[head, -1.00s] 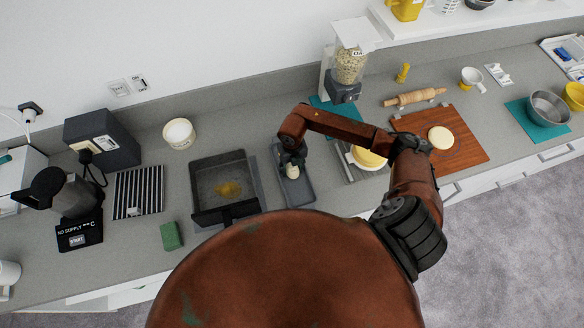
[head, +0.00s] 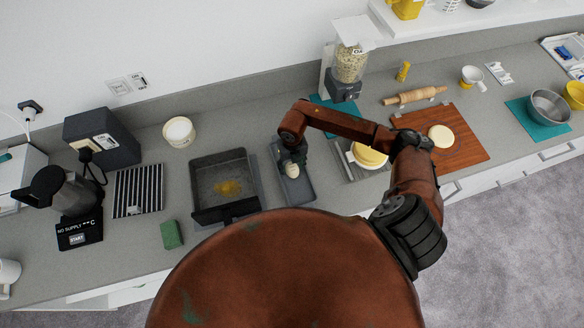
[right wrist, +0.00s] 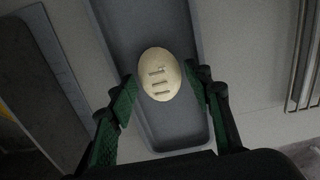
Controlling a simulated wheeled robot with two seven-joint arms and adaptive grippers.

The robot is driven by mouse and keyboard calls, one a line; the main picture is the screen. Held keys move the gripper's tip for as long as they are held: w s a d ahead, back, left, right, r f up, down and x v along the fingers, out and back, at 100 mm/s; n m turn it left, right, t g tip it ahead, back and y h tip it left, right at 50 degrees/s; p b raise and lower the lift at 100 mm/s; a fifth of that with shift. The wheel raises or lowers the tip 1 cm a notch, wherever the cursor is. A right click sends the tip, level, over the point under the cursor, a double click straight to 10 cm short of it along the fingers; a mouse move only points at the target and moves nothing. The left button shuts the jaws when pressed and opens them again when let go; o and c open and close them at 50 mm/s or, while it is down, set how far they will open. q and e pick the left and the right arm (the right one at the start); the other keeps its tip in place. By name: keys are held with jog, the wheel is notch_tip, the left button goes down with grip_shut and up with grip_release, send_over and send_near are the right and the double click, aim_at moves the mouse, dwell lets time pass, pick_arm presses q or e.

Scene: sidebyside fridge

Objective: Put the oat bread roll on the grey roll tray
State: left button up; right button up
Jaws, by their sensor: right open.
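The oat bread roll (right wrist: 160,74) is a pale oval with several slashes on top. It rests on the grey roll tray (right wrist: 165,22), a long narrow tray. In the head view the roll (head: 292,170) lies on the tray (head: 300,191), below my right gripper (head: 293,160). In the right wrist view my right gripper (right wrist: 165,92) is open, with one green-padded finger on each side of the roll and gaps between the fingers and the roll. My left gripper is not in view.
Left of the tray is a dark square pan (head: 222,180) with yellow bits in it. Right of it is a metal rack or tray with yellow rounds (head: 369,155). A grain dispenser (head: 349,68) stands behind. A wooden board (head: 465,148) lies farther right.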

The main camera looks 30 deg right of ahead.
aim_at(292, 167)
notch_tip(292, 167, up, 11)
jog(key=b, duration=0.2)
jog(key=shift+f, duration=0.15)
